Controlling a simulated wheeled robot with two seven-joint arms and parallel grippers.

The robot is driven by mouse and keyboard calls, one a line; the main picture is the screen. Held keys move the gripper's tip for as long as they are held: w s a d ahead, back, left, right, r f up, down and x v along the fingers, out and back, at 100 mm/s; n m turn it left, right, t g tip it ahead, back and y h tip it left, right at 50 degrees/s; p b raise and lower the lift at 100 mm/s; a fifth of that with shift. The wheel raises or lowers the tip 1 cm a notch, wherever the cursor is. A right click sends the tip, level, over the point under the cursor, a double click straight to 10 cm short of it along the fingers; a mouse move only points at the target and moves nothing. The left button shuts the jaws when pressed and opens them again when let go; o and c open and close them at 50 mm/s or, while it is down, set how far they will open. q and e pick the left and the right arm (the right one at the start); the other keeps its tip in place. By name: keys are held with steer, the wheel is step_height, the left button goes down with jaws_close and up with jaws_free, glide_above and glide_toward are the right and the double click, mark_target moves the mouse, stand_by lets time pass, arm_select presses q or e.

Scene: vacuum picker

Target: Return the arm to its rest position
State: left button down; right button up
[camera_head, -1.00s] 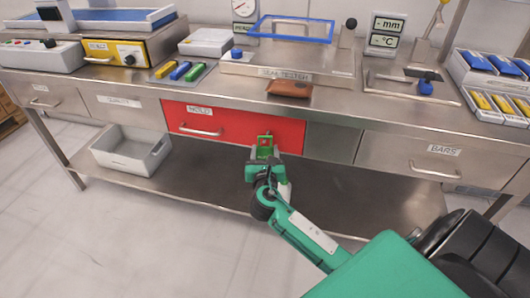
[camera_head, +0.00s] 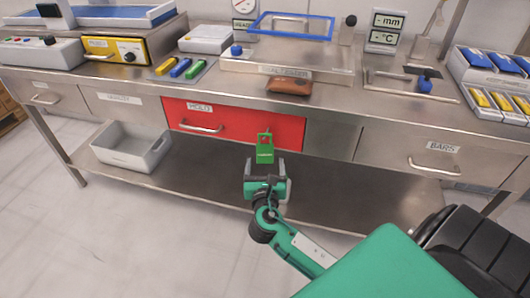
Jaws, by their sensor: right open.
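My right arm (camera_head: 300,245) comes in from the lower right, stretched out toward the drawer. My left gripper is not in view.
The steel bench top (camera_head: 330,105) holds a brown pouch (camera_head: 289,83) near its front edge. A grey bin (camera_head: 132,147) stands on the lower shelf (camera_head: 340,195) at left. The floor (camera_head: 110,240) in front is clear.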

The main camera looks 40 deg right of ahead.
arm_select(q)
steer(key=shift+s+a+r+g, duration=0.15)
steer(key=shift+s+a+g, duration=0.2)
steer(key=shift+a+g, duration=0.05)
arm_select(e)
steer(key=v, duration=0.6)
steer(key=shift+s+a, duration=0.2)
steer(key=shift+s, duration=0.05)
